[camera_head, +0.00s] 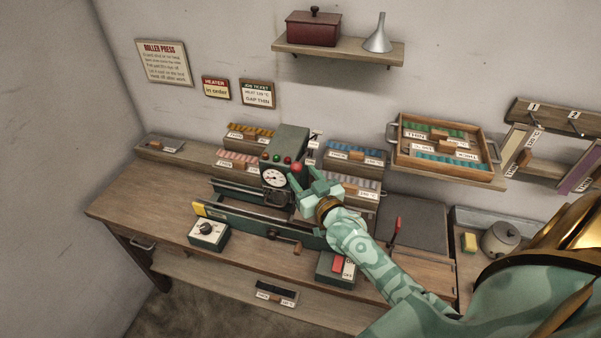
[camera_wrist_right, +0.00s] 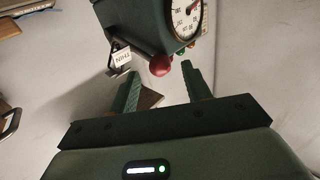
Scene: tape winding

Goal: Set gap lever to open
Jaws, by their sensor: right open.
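The green press (camera_head: 290,143) with a round white gauge (camera_head: 274,177) stands at the back of the bench. A red ball knob (camera_head: 297,167), which looks like the gap lever's end, is on its right side. In the right wrist view the red knob (camera_wrist_right: 160,65) sits just beyond and between the fingertips, beside a small plate reading THIN (camera_wrist_right: 122,57). My right gripper (camera_head: 306,181) is open and empty, close in front of the knob; contact cannot be told. The lever's shaft is mostly hidden. My left gripper is out of view.
A dial box (camera_head: 209,233) and a red-switch box (camera_head: 338,268) sit at the bench front. A wooden tray (camera_head: 445,150) is on a right shelf.

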